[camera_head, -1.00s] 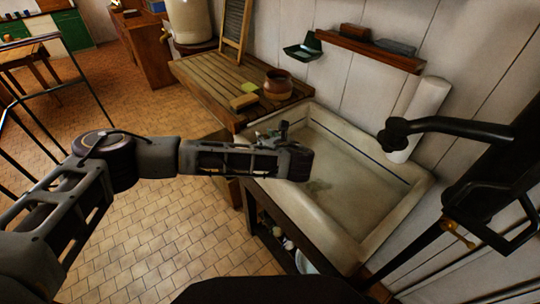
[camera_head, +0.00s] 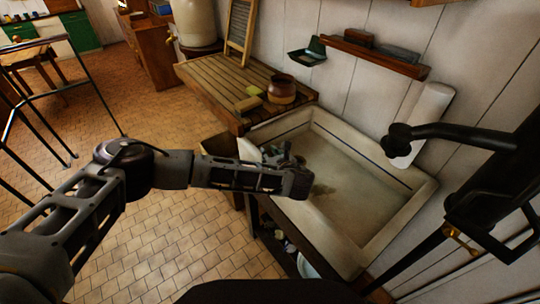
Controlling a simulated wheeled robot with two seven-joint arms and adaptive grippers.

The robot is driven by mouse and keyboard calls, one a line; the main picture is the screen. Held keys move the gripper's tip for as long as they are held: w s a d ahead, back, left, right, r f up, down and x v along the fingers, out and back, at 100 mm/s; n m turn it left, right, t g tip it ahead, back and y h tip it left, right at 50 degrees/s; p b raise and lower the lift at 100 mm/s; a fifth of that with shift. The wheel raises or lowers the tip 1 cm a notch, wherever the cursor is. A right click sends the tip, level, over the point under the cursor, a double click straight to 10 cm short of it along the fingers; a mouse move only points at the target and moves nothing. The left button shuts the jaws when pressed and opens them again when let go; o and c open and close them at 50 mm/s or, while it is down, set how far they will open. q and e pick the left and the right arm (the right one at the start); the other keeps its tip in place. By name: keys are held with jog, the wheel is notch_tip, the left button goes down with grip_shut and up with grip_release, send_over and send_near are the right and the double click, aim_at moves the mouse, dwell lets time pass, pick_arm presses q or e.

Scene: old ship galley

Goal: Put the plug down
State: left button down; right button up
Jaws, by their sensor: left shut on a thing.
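My left gripper (camera_head: 288,162) reaches in from the left and is over the near left rim of the white sink (camera_head: 401,222). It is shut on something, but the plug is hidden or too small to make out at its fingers. A dark greenish patch shows on the sink floor just right of the gripper; I cannot tell what it is. My right gripper is not in view.
A slatted wooden draining board (camera_head: 218,84) left of the sink holds a brown pot (camera_head: 281,90), a brush-like block (camera_head: 248,104) and a yellow-green sponge (camera_head: 254,90). A wall shelf (camera_head: 372,56) hangs above. A black pump (camera_head: 450,132) stands at the right. The sink basin is largely clear.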

pick_arm(q)
jog(key=shift+f, duration=0.2)
jog(key=shift+f, duration=0.15)
jog(key=c, duration=1.2)
grip_release()
jog(key=shift+s, duration=0.1)
jog(key=b+v, duration=0.1)
jog(key=v, duration=1.1)
